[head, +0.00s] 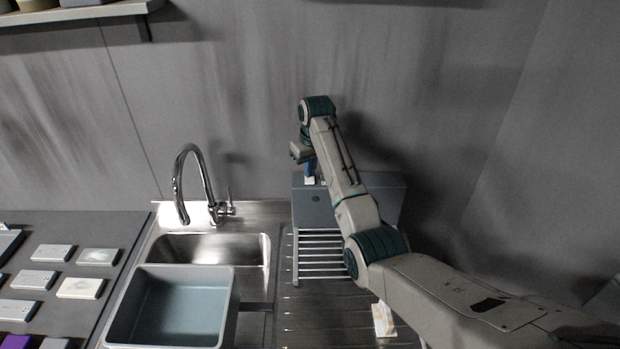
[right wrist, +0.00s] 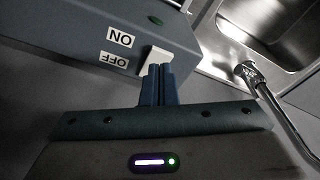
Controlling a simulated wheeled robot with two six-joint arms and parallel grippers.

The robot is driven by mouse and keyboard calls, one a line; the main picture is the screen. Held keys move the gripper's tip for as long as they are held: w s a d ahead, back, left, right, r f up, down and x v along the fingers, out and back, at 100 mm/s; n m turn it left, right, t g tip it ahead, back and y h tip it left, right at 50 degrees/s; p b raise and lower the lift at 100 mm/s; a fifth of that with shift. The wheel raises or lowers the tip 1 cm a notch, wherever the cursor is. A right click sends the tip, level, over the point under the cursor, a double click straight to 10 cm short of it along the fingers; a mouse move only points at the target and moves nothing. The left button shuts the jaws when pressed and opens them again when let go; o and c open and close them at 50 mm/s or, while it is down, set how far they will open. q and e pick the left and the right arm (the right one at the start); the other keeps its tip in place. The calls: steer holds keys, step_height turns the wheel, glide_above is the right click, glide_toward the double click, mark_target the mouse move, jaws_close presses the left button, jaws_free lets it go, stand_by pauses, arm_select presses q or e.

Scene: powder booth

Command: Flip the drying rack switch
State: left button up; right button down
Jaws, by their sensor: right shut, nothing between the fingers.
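The drying rack (head: 319,262) stands on the steel drainboard, with a grey box (head: 368,208) at its back. In the right wrist view the box (right wrist: 75,28) carries an ON label (right wrist: 121,37), an OFF label (right wrist: 108,60) and a green round spot (right wrist: 155,20). A white switch (right wrist: 158,58) sits beside the labels. My right gripper (right wrist: 158,72) is shut and empty, its blue fingertips right at the switch; I cannot tell whether they touch. In the head view the right gripper (head: 310,171) is above the box, partly hidden by its arm. My left gripper is not in view.
A sink (head: 255,246) with a tall faucet (head: 186,150) lies left of the rack, with a grey-blue basin (head: 228,300) at its front. Several small blocks lie on the left counter (head: 100,222). A white item (head: 384,320) is on the drainboard near my right arm. A wall stands close behind.

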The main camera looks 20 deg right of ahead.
mark_target(310, 181)
steer(key=shift+f, duration=0.85)
stand_by(0.7)
steer(key=shift+r, duration=3.5)
steer(key=shift+f, duration=0.1)
